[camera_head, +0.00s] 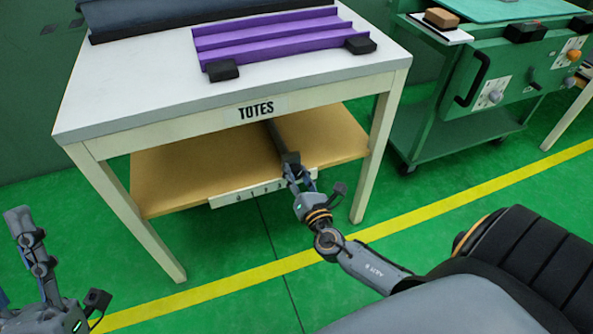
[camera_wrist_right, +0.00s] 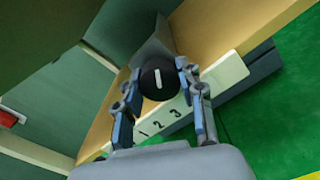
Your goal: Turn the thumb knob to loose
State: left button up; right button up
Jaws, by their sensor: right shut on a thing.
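The thumb knob (camera_wrist_right: 158,84) is round and black with a white pointer line, seen in the right wrist view. The line stands nearly upright in that picture, tilted slightly. In the head view the dark knob (camera_head: 290,158) is at the front of the table's lower shelf. My right gripper (camera_head: 291,172) reaches in under the table and is shut on the knob. In the right wrist view its fingers (camera_wrist_right: 158,76) are on either side of the knob. My left gripper (camera_head: 22,218) is at the far left, away from the table; its finger opening is unclear.
A white plate (camera_wrist_right: 222,76) with numbers 1, 2, 3 lies along the shelf (camera_head: 190,170) edge. The table (camera_head: 130,85), labelled TOTES, bears purple trim (camera_head: 270,38) with black blocks. A green cart (camera_head: 430,120) stands right. The green floor in front is clear.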

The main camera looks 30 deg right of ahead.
jog(key=n+p, duration=0.1)
jog(key=n, duration=0.2)
jog(key=shift+n+p, duration=0.35)
jog(key=shift+n, duration=0.05)
jog(key=n+p, duration=0.1)
jog(key=n, duration=0.2)
jog(key=shift+p, duration=0.35)
pick_arm(q)
jog(key=w+f+g+y, duration=0.2)
jog(key=w+f+g, duration=0.1)
jog(key=f+g, duration=0.2)
jog(key=w+f+g+y, duration=0.1)
jog(key=w+f+g, duration=0.2)
jog(key=f, duration=0.6)
jog(key=shift+w+a+g+y, duration=0.2)
jog(key=shift+g+y, duration=0.2)
jog(key=shift+g, duration=0.6)
pick_arm(e)
jog(key=shift+f+n, duration=0.15)
jog(key=shift+n, duration=0.35)
pick_arm(q)
jog(key=shift+f, duration=0.1)
pick_arm(e)
jog(key=o, duration=1.2)
jog(key=v, duration=1.2)
jog(key=shift+s+d, duration=0.1)
